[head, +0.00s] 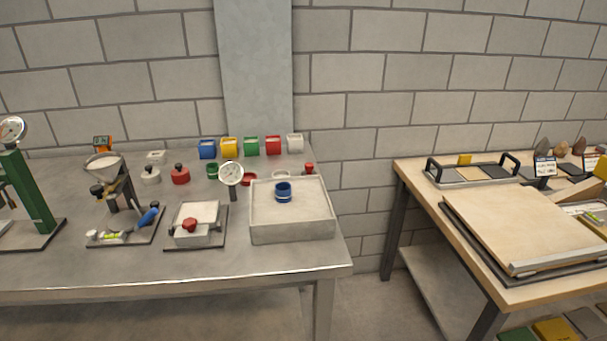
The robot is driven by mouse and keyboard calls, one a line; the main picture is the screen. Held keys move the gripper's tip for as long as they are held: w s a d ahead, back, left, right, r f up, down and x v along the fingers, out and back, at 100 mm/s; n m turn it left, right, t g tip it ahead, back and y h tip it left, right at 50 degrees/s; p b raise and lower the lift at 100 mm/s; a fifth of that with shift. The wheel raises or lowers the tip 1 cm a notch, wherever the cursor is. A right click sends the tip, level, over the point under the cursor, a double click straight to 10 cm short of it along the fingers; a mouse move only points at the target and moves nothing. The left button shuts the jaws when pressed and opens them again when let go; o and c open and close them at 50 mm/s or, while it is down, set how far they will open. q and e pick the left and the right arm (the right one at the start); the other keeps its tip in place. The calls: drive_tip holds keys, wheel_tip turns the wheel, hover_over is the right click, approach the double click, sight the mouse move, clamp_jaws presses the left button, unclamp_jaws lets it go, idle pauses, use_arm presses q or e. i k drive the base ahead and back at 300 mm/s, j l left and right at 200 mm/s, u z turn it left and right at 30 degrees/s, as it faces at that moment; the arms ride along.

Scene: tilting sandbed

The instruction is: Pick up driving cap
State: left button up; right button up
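I cannot tell for sure which piece is the driving cap. A blue ring-like cylinder (283,193) stands upright in the square grey sandbed tray (290,232). Behind and left of it on the metal table are a red round piece with a black knob (180,176) and a pale round piece with a dark knob (150,177). A small red knobbed piece (309,169) stands behind the tray's right corner. A square box with a red knob (190,225) sits on a dark plate left of the tray. Neither of my grippers is in view.
A round dial (231,174) stands close to the tray's left side. Coloured bins (251,147) line the back. A funnel stand (103,170) and green press (30,190) stand at left. The table's front strip (180,270) is clear. A wooden table (432,200) stands right, across a gap.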

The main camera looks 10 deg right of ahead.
sight(309, 167)
drive_tip(key=u, duration=0.4)
drive_tip(key=l+u, duration=0.35)
drive_tip(key=i+l+u, duration=0.1)
drive_tip(key=l+u, duration=0.65)
